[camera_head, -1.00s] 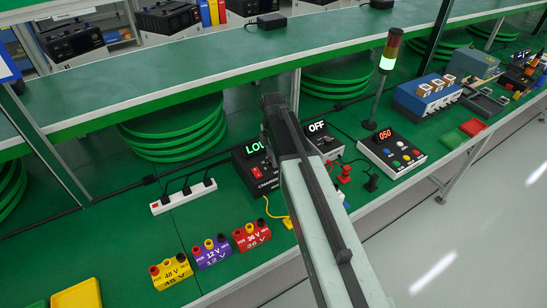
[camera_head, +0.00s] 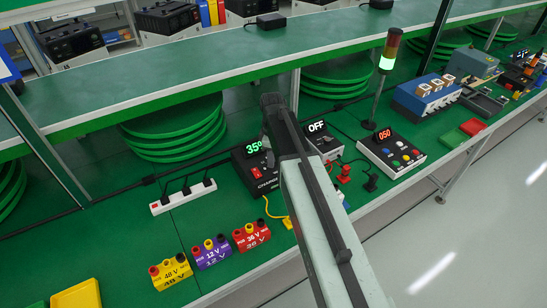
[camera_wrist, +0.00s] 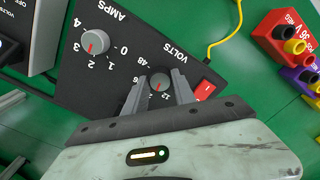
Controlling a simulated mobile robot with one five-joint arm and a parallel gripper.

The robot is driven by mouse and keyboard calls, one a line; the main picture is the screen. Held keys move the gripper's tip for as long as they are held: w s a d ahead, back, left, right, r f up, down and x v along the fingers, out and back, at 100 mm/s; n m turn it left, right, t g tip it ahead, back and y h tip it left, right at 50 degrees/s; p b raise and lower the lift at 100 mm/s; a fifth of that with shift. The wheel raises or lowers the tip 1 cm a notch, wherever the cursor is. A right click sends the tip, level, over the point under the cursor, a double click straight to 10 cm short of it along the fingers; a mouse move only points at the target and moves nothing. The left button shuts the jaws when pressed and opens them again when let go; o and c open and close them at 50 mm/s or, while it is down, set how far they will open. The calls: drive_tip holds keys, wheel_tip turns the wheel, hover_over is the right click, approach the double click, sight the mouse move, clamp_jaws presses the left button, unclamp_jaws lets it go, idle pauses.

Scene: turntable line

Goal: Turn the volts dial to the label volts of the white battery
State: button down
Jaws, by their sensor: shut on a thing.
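The black charger (camera_head: 243,166) has a lit green display that begins with "35", its last character small. My gripper (camera_wrist: 160,88) is shut on the volts dial, one finger on each side. The numbers 48 and 12 show around it; the fingers hide part of the scale. The yellow 48 V battery (camera_head: 171,273), purple 12 V battery (camera_head: 211,253) and red 36 V battery (camera_head: 251,236) stand in a row. No white battery is clearly visible.
The amps dial (camera_wrist: 95,42) and a red switch (camera_wrist: 205,89) sit beside the volts dial. A yellow cable (camera_head: 276,212) runs from the charger. A white power strip (camera_head: 184,197) lies to its left, and a box reading OFF (camera_head: 318,134) stands to its right.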

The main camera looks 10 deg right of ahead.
drive_tip(key=shift+w+m, duration=0.2)
drive_tip(key=shift+m, duration=0.7)
drive_tip(key=c, duration=1)
unclamp_jaws()
drive_tip(key=shift+c, duration=0.2)
drive_tip(key=shift+r+p, duration=0.25)
drive_tip(key=shift+p, duration=0.05)
wheel_tip(320, 180, up, 8)
drive_tip(key=p, duration=0.7)
drive_tip(key=shift+f, duration=0.35)
